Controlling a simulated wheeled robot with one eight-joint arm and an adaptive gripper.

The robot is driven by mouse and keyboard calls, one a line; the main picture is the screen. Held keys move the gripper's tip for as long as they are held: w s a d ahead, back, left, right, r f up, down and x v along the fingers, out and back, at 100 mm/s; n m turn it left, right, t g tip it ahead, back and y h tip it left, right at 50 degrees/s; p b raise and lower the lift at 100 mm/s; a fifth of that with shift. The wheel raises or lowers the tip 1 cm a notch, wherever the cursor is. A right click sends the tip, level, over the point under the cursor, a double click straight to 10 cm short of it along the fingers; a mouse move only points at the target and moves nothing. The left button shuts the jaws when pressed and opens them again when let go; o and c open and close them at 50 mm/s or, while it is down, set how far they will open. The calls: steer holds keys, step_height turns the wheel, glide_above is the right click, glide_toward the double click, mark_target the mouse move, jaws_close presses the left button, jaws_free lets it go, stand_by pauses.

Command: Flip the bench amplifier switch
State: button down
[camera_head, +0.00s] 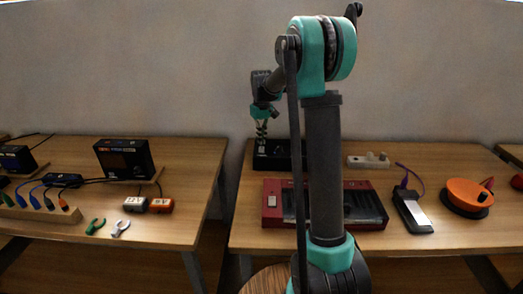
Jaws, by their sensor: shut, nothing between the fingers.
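A red box with a dark ribbed top (359,206) lies on the right table; it could be the bench amplifier. A small pale switch-like piece (271,200) sits at its left end; its position is too small to read. A black box (280,155) stands behind the red one, and its face is too dark to make out. My gripper (261,138) is shut and empty, pointing down at the left part of the black box. I cannot tell whether it touches that box. My arm hides the middle of the red box and the right part of the black one.
A pale block with knobs (368,160), a black handheld device (412,211) and an orange disc (467,198) stand to the right. A gap separates this from the left table (190,207), which holds a black unit (124,158), cables and clips. The table front is clear.

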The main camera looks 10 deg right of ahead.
steer(key=shift+f, duration=1.05)
stand_by(0.5)
steer(key=shift+r, duration=3.5)
